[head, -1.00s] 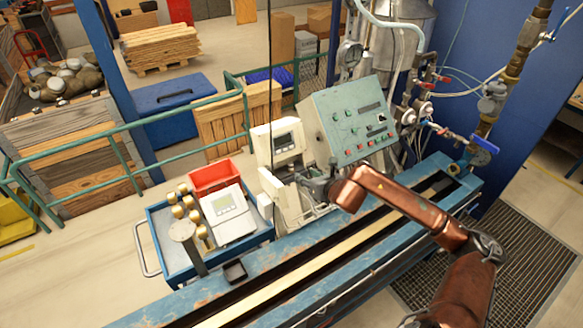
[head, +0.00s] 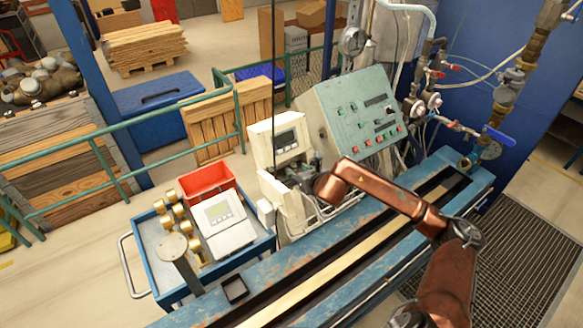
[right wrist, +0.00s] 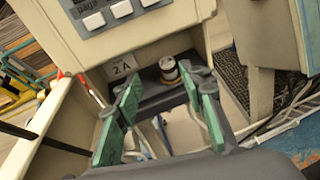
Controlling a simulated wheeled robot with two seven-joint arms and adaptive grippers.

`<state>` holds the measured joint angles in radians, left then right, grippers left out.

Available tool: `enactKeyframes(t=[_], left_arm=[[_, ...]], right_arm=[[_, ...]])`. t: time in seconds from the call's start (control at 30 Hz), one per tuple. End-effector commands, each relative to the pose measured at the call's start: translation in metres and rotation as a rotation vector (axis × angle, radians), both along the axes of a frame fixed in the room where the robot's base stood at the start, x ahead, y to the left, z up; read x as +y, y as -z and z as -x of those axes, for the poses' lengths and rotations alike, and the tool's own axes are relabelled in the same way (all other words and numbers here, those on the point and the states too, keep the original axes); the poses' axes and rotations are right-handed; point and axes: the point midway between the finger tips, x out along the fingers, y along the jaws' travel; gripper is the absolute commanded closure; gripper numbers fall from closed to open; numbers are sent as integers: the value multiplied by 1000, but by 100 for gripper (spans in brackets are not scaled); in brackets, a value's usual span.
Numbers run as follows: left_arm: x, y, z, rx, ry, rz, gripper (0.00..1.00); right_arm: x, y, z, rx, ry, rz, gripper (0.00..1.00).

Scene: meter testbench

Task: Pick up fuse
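The fuse (right wrist: 169,69), a small cylinder with a pale and dark red-brown body, stands upright on a dark ledge inside the cream meter housing (right wrist: 152,40), right of a "2 A" label (right wrist: 122,68). My right gripper (right wrist: 160,98) is open, with its green-padded fingers spread. The fuse shows beyond the gap between the fingertips, and the fingers are apart from it. In the head view my right gripper (head: 304,182) is at the open lower part of the cream meter (head: 279,142); its fingers are small and partly hidden there. My left gripper is not in view.
A grey control panel (head: 350,115) stands right behind the meter. A blue cart (head: 150,247) with a red bin (head: 206,180) and a white device (head: 223,225) is to the left. The blue bench rail (head: 290,265) runs below my right arm. Cables hang near the meter.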

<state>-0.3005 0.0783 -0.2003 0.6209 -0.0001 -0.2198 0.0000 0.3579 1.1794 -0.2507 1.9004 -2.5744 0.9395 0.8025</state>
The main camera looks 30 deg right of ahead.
Motion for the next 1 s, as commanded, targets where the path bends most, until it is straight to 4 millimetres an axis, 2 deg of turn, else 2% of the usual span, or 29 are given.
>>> enactKeyframes(t=[0.1, 0.23, 0.4, 0.53, 0.7, 1.0], left_arm=[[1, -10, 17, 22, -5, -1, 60], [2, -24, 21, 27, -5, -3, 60], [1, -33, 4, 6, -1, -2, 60], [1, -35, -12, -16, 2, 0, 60], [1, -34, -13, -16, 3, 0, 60], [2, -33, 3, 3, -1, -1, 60]], right_arm=[[-6, 3, -8, 3, 4, 0, 63], [-13, 8, -24, 2, 5, 0, 63], [-14, 20, -41, 1, 3, -1, 63], [-13, 24, -46, 0, -1, 0, 63], [-13, 25, -46, 0, -1, 0, 63], [-12, 25, -46, 0, -2, 0, 83]])
